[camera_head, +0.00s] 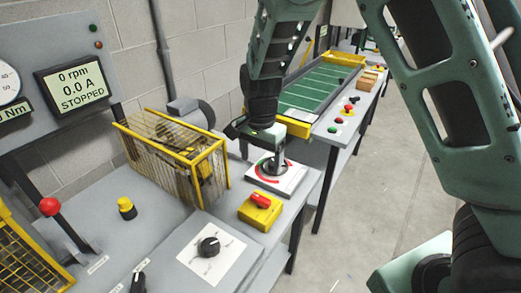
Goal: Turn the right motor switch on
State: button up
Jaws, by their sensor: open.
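A black knob (208,247) sits on a white marked plate nearer me. No readable label shows which one is the right motor switch. My gripper (273,160) is open, pointing down over the red-arc plate; its fingertips are small, and I cannot tell whether they touch the control. The display (76,87) reads 0 rpm, 0.0 A, STOPPED.
A yellow wire guard (175,155) stands left of my gripper, with a grey motor (190,113) behind. A red-knobbed lever (50,207) and a yellow-black button (126,208) stand at left. A green conveyor (320,88) lies beyond. The floor at right is clear.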

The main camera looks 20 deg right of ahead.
jog(key=shift+r, duration=1.55)
jog(key=s+a+r+n, duration=0.2)
jog(key=s+n, duration=0.4)
jog(key=s, duration=0.3)
jog(key=s+a+r+n, duration=0.1)
jog(key=s+a+n, duration=0.1)
jog(key=s+n, duration=0.4)
jog(key=s+a+r+n, duration=0.2)
jog(key=s+n, duration=0.4)
jog(key=s, duration=0.6)
jog(key=shift+s+r+n+y, duration=0.15)
jog(key=shift+r+n+y, duration=0.15)
jog(key=shift+r+n, duration=0.1)
